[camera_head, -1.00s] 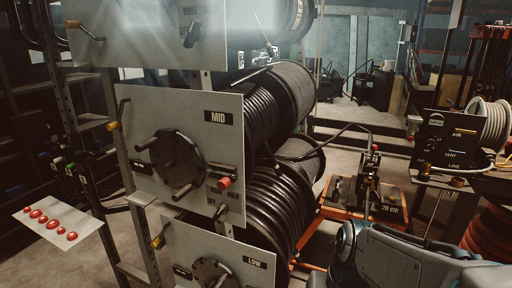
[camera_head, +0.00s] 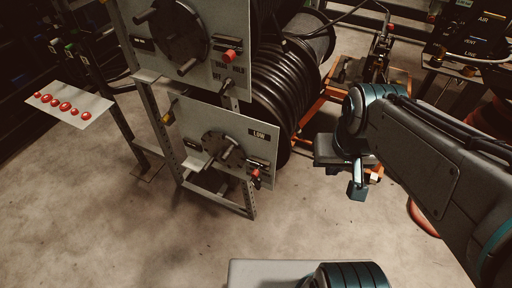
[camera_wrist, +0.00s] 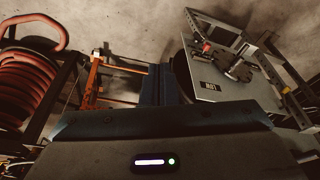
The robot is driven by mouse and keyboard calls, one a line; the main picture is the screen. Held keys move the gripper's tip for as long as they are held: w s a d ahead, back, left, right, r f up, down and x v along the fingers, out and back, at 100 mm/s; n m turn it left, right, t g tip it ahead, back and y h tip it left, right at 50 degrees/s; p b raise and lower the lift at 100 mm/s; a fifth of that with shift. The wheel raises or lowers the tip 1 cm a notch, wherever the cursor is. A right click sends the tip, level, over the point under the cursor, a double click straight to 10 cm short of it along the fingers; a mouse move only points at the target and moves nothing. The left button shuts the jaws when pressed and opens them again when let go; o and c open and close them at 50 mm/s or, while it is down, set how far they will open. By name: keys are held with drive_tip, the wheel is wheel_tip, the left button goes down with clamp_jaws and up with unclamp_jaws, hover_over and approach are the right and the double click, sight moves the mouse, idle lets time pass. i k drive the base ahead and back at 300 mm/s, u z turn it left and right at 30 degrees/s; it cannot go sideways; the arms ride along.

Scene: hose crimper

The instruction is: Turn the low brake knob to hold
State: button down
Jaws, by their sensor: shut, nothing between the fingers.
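The low panel (camera_head: 200,133) is a grey plate marked LOW, with a dark round hub and handles in its middle. A red knob (camera_head: 256,173) sits at its lower right with a small dark part just below it. I cannot read the knob's setting. The low panel also shows in the wrist view (camera_wrist: 196,78), upside down at the upper right, with the red knob (camera_wrist: 206,46) small on it. My gripper (camera_head: 357,188) is shut and empty, to the right of the low panel and clear of it. Its dark fingers (camera_wrist: 160,84) show in the wrist view.
The mid panel (camera_head: 200,75) stands above, with its own red knob (camera_head: 230,56). Black hose reels (camera_head: 275,95) fill the space behind the panels. An orange cart (camera_head: 310,105) is behind my arm. A plate with red buttons (camera_head: 85,105) is at left. The floor in front is free.

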sight(256, 182)
drive_tip(key=u, duration=0.55)
drive_tip(key=k, duration=1.25)
drive_tip(key=z, duration=0.15)
drive_tip(key=i, duration=0.6)
drive_tip(key=z, duration=0.45)
drive_tip(key=i, duration=1)
drive_tip(key=u, duration=0.5)
